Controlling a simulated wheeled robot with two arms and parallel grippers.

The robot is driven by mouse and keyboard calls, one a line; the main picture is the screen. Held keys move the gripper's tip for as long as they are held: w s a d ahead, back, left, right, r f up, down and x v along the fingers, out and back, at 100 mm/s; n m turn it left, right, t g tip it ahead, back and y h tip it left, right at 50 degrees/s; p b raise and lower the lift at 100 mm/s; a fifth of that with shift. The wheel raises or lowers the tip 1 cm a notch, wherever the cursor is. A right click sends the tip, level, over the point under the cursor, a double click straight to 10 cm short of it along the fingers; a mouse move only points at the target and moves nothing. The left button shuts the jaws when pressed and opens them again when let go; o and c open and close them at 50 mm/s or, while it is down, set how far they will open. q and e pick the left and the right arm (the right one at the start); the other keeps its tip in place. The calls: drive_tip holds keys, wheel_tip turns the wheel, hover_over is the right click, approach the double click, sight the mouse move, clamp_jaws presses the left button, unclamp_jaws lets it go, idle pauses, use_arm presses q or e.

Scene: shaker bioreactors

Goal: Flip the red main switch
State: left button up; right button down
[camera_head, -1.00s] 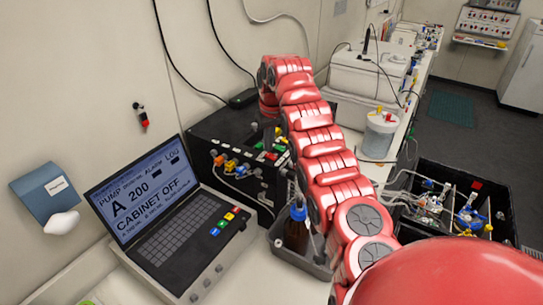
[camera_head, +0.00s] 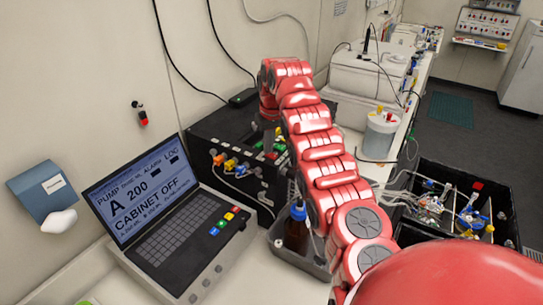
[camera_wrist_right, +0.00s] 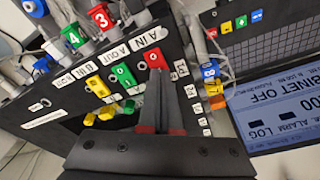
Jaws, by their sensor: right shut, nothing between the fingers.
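The red switch (camera_wrist_right: 155,58), marked with a white 0, stands at the end of a row with a green one (camera_wrist_right: 124,75) and a yellow one (camera_wrist_right: 97,86) on the black cabinet (camera_head: 212,127). My right gripper (camera_wrist_right: 158,76) is shut and empty, its fingertips close in front of the red switch. I cannot tell whether they touch it. In the head view my right gripper (camera_head: 268,137) points down over the cabinet, and my red arm hides part of the cabinet. My left gripper is not in view.
A laptop (camera_head: 170,220) reading "CABINET OFF" stands left of the cabinet. A brown bottle with a blue cap (camera_head: 297,228) stands in a grey tray in front of the cabinet. Coloured connectors and tubes (camera_wrist_right: 85,35) crowd the cabinet beside the switches.

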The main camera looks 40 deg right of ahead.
drive_tip(key=shift+f, duration=0.2)
drive_tip(key=shift+r, duration=0.1)
drive_tip(key=shift+r+p, duration=0.4)
drive_tip(key=shift+r, duration=0.85)
drive_tip(key=shift+r+p, duration=1.3)
drive_tip(key=shift+r, duration=0.95)
drive_tip(key=shift+f, duration=0.1)
